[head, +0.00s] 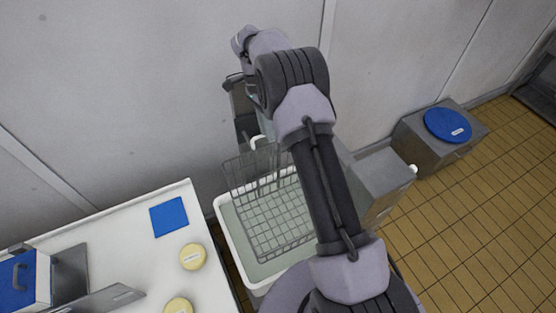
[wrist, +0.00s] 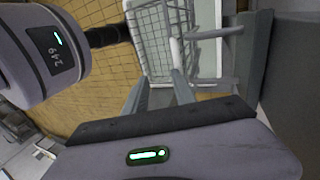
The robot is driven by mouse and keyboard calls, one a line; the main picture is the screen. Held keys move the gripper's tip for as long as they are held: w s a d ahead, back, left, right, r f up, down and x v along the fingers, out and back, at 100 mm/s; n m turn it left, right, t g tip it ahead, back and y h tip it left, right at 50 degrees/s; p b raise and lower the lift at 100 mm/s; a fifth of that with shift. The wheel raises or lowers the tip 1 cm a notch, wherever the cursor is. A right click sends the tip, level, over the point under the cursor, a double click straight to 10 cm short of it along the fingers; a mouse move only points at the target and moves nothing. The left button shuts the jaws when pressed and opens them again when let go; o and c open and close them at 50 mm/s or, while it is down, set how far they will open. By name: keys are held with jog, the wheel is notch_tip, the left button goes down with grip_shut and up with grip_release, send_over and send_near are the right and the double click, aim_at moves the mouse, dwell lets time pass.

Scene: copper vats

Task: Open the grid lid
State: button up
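A wire grid basket (head: 275,220) sits in a white vat (head: 223,215) of pale liquid, below the middle of the head view. A grid panel, seemingly the grid lid (head: 240,170), stands steeply raised at the basket's far end. The wire grid (wrist: 150,40) also shows at the top of the wrist view. My gripper (wrist: 160,78) has its two fingers apart, with nothing seen between them. It points toward the grid; whether it touches any wire I cannot tell. In the head view my arm hides part of the basket and most of the gripper.
A white table (head: 130,240) with a blue square (head: 169,216) and cheese-like yellow rounds (head: 192,256) stands left of the vat. A grey box (head: 385,180) is close on the right. Another box with a blue disc (head: 447,125) stands farther right. Tiled floor (head: 480,230) is clear there.

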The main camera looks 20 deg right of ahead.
jog(key=s+a+r+b, duration=0.1)
jog(key=s+b, duration=0.2)
jog(key=s, duration=1)
jog(key=shift+a, duration=0.15)
jog(key=shift+r, duration=0.15)
jog(key=s+d+r+n+t+b, duration=0.2)
jog(key=s+n+b, duration=0.15)
jog(key=n, duration=1.45)
jog(key=s+d+r+n+t+b, duration=0.2)
jog(key=s+n, duration=0.2)
jog(key=n, duration=1.4)
notch_tip(320, 180, down, 17)
jog(key=b, duration=0.4)
jog(key=shift+s+f, duration=0.15)
jog(key=shift+f, duration=0.05)
